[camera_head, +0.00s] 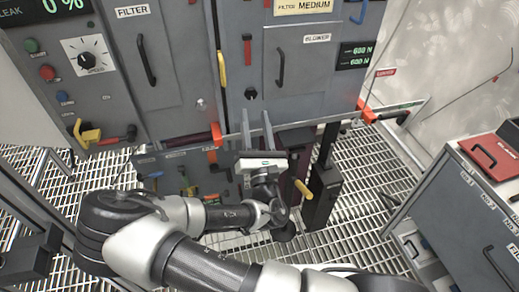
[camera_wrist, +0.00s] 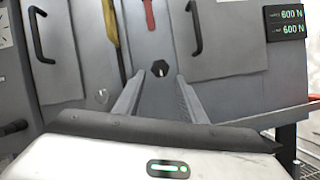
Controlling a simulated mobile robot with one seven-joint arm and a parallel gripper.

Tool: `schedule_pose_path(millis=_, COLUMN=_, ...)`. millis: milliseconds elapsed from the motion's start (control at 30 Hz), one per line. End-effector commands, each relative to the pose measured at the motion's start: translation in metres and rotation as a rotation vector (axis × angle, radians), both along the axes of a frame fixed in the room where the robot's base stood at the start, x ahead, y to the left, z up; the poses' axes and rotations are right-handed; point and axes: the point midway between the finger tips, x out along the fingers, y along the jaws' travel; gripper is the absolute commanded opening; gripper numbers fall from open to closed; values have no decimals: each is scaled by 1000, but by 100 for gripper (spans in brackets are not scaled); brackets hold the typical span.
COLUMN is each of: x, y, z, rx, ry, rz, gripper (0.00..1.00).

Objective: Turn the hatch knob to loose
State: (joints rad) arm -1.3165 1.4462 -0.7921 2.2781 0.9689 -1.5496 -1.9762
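A small dark knob (camera_wrist: 160,68) sits on the grey cabinet front, under a red handle. I take it to be the hatch knob; it also shows in the head view (camera_head: 250,93). A small pale mark shows on its face, but its setting cannot be read. My gripper (camera_wrist: 160,78) is open and empty, its two fingers apart and pointing at the panel. In the wrist view the knob appears between the fingertips, slightly beyond them. In the head view my gripper (camera_head: 256,112) is just below the knob, with no contact visible.
The blower door (camera_head: 299,66) is right of the knob, and a yellow handle (camera_head: 221,69) is left. An orange-ended rail (camera_head: 300,124) runs across below. A grey cabinet with a red case (camera_head: 492,152) stands at right. The floor is metal grating.

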Motion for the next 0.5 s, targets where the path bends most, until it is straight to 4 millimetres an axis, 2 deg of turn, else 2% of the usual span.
schedule_pose_path(millis=100, x=-28, y=-4, z=-12, rx=-4, ry=3, rz=1, gripper=38)
schedule_pose_path(millis=300, x=-68, y=-10, z=-27, rx=-4, ry=1, rz=2, gripper=38)
schedule_pose_path(millis=500, x=-90, y=-14, z=-36, rx=-2, ry=0, rz=2, gripper=38)
